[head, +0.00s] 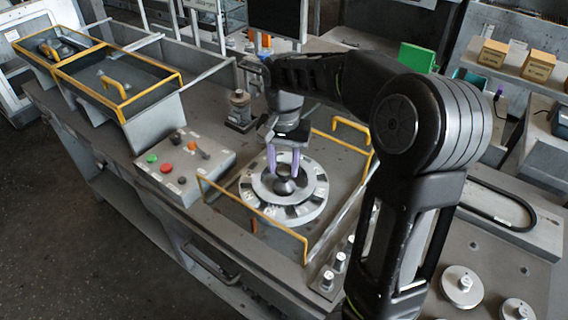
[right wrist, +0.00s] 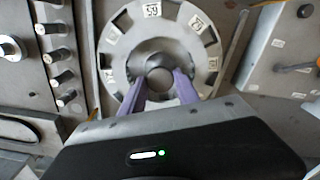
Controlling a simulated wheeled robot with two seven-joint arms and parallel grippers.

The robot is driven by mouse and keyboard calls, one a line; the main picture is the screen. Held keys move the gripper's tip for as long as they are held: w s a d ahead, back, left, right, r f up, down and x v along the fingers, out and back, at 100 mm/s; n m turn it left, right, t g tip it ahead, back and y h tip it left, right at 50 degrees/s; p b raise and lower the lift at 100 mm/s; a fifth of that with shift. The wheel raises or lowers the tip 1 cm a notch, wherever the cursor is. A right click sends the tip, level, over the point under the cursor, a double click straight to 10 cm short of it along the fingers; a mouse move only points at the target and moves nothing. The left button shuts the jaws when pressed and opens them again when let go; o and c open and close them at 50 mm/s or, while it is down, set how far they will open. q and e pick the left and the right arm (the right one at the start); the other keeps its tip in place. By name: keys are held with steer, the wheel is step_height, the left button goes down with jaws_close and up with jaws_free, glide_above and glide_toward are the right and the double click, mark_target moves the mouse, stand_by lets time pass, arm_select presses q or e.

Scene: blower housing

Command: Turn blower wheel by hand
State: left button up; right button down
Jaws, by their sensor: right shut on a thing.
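The blower wheel (head: 305,204) is a round, light grey disc with labelled slots around its rim and a dark knob at its centre. It lies in a recessed bay of the workbench. My right gripper (head: 284,170) points down over it, its purple fingers shut on the central knob (head: 285,186). In the right wrist view, the fingers (right wrist: 163,88) sit on either side of the round knob (right wrist: 159,76), with the numbered wheel (right wrist: 112,66) around it. The fingertips partly hide the knob's sides. My left gripper is not in view.
A yellow rail (head: 250,208) runs along the bay's front. A control box (head: 184,165) with green and red buttons stands to the left. A dark cylindrical part (head: 240,108) stands behind it. Several knobs (head: 339,262) line the bay's right side.

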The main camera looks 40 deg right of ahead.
mark_target(284, 169)
steer(key=n, duration=0.3)
steer(key=shift+n, duration=0.4)
steer(key=c, duration=0.9)
jaws_free()
steer(key=shift+r, duration=0.1)
step_height(284, 169, up, 8)
steer(key=shift+f+b, duration=0.15)
steer(key=shift+b, duration=0.15)
